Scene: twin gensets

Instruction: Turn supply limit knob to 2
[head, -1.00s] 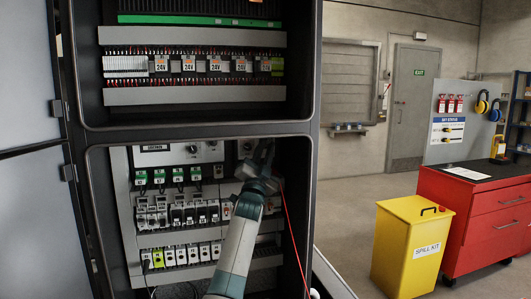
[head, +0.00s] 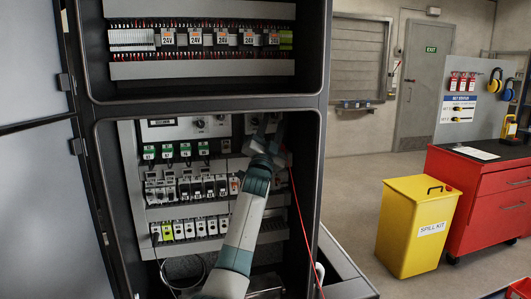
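My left gripper (head: 266,128) is at the upper right of this bay, right of these knobs and close to the panel. Its fingers are dark and blurred against the panel, and its arm hides part of what lies behind. I cannot tell whether it touches a knob. My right gripper is not in view.
Green-topped modules (head: 167,151) and rows of breakers (head: 190,188) fill the bay left of my arm. A red cable (head: 299,210) hangs at its right. The bay's frame (head: 317,170) borders it. A yellow spill kit bin (head: 415,228) and red cabinet (head: 475,195) stand right.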

